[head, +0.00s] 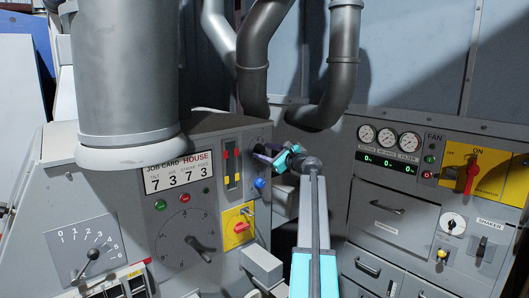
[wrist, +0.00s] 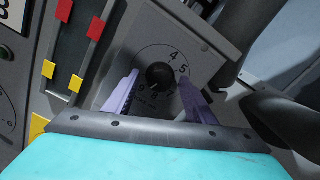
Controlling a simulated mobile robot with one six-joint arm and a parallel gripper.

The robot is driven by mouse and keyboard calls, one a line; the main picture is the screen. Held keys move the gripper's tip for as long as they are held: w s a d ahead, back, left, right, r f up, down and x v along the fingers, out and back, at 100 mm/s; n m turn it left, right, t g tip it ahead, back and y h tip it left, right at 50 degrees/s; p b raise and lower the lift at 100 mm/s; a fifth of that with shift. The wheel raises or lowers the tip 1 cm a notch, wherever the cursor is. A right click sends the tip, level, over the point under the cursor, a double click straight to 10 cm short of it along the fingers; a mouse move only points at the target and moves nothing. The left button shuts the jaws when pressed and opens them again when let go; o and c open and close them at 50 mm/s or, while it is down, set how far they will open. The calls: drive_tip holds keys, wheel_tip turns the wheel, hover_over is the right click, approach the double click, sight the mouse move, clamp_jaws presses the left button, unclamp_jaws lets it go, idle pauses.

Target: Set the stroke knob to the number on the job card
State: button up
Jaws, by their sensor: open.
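The job card (head: 180,172) on the left cabinet shows the digits 7 3 7 3; its small column labels are too blurred to read surely. In the wrist view a round black knob (wrist: 160,75) sits on a grey plate inside a ring of numbers. The 4 and 5 are readable at upper right; others are partly covered or dim, and I cannot tell the knob's setting. My gripper (wrist: 158,84) is open, with a lilac finger on each side of the knob, apparently not touching it. In the head view my gripper (head: 266,152) is at the cabinet's upper right and hides the knob.
Two sliders (head: 232,168) with red and yellow marks stand left of my gripper, and a blue button (head: 259,183) is just below it. A large dial (head: 186,240) and yellow switch plate (head: 239,226) are lower. Thick pipes (head: 262,65) hang above.

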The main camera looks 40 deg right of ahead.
drive_tip(key=c, duration=1)
drive_tip(key=shift+c, duration=0.2)
drive_tip(key=shift+f+n+b, duration=0.1)
drive_tip(key=shift+n+b, duration=0.3)
drive_tip(key=shift+b, duration=0.35)
drive_tip(key=shift+f+n+b, duration=0.15)
drive_tip(key=shift+n+b, duration=0.65)
drive_tip(key=shift+b, duration=0.35)
drive_tip(key=n+b, duration=0.6)
drive_tip(key=b, duration=0.1)
drive_tip(key=n+b, duration=0.4)
drive_tip(key=b, duration=0.2)
drive_tip(key=shift+n, duration=0.4)
drive_tip(key=shift+n+b, duration=1.15)
drive_tip(key=shift+n, duration=0.05)
